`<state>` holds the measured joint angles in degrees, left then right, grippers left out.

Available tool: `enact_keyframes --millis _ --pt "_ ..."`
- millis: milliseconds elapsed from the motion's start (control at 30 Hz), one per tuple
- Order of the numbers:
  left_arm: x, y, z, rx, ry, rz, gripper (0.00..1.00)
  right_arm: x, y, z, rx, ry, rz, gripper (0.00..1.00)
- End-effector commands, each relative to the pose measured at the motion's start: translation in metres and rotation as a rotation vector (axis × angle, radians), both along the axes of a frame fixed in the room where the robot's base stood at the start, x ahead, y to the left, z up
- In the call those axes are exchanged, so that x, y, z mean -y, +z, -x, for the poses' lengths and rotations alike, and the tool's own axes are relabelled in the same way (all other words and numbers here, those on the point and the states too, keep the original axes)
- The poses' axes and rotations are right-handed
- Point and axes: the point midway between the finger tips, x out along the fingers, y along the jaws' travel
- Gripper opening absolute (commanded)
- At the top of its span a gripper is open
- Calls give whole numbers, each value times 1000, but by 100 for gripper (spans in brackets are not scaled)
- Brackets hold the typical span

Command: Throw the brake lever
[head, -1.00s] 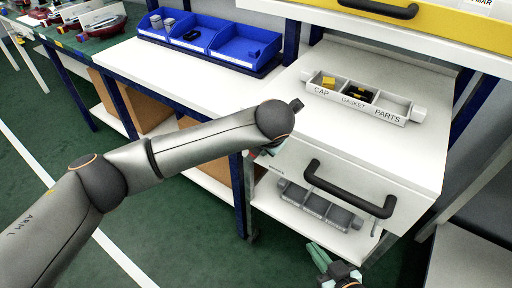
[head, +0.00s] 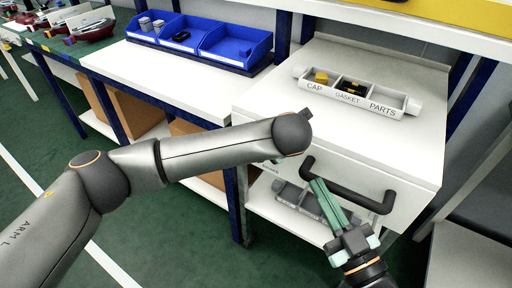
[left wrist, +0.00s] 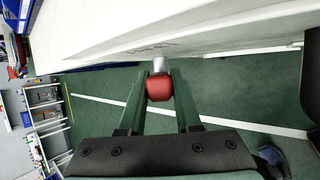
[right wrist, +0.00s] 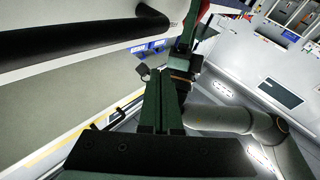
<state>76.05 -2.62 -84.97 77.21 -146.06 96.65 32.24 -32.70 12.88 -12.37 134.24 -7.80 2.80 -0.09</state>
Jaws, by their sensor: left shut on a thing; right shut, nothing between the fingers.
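The brake lever's red knob (left wrist: 159,87) on a short pale metal stem (left wrist: 161,64) shows in the left wrist view, beneath the white cabinet's edge. My left gripper (left wrist: 159,76) is shut on this knob, one finger on each side. In the head view my left arm hides the knob and most of that gripper. My right gripper (head: 316,184) is shut and empty, in front of the cabinet's black bar handle (head: 345,187). In the right wrist view its closed fingers (right wrist: 163,72) lie below and right of the handle (right wrist: 85,38).
A grey divided tray (head: 300,199) lies on the shelf below. Blue bins (head: 235,48) stand on the left bench. Green floor (head: 160,220) is open in front.

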Motion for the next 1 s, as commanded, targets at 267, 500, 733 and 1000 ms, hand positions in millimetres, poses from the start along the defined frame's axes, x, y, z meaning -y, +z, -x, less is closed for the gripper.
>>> enact_keyframes --millis 267,500,733,1000 --pt "0 1 0 2 0 0 41 0 0 0 0 0 0 0" --pt "0 0 0 0 1 1 62 0 0 0 -1 0 0 0" --pt "0 1 1 -1 0 1 62 0 0 0 -2 0 0 0" --pt "9 33 24 3 -3 2 62 2 -34 -3 -141 -19 1 0"
